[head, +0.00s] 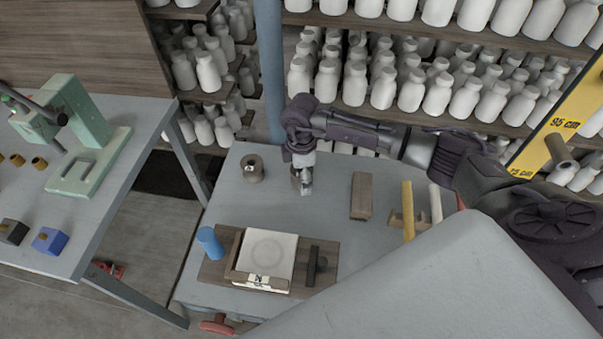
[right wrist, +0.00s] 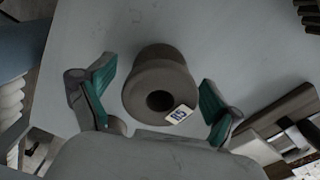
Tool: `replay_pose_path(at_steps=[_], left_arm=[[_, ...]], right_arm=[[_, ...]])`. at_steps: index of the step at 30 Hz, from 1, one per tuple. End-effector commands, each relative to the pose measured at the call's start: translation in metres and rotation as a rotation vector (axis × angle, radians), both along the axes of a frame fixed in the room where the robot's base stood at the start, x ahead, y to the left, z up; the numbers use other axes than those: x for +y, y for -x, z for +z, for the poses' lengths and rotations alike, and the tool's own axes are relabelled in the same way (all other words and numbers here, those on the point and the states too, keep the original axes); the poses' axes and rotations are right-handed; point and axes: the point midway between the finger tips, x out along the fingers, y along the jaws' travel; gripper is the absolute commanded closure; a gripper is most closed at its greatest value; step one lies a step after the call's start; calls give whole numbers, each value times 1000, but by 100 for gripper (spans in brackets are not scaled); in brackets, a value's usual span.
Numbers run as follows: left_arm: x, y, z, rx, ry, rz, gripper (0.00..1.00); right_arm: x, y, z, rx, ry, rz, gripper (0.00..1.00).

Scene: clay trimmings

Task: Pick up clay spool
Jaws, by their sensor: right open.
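A grey-brown clay spool (right wrist: 162,78) with a round hole and a small printed label on its face stands between the fingers of my right gripper (right wrist: 158,102) in the right wrist view. The fingers are open, one on each side, with gaps between them and the spool. My left gripper is not in view.
The grey table (head: 225,205) also holds a wooden board (head: 215,271) with a framed white slab (head: 268,252), a blue cylinder (head: 209,242), a wooden block (head: 361,195) and a yellow stick (head: 408,210). Shelves of white bottles (head: 383,92) stand behind. A green press (head: 85,160) is left.

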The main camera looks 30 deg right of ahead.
Motion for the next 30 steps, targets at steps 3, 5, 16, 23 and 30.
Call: replay_pose_path(at_steps=[3,5,16,23,30], left_arm=[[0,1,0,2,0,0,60],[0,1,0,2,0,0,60],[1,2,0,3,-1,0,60],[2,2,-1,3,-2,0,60],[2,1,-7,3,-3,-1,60]], right_arm=[[0,0,0,0,-1,0,22],[0,0,0,0,-1,0,32],[0,-1,1,-1,-2,0,84],[0,-1,3,-2,-1,0,84],[0,-1,24,-5,-2,1,84]])
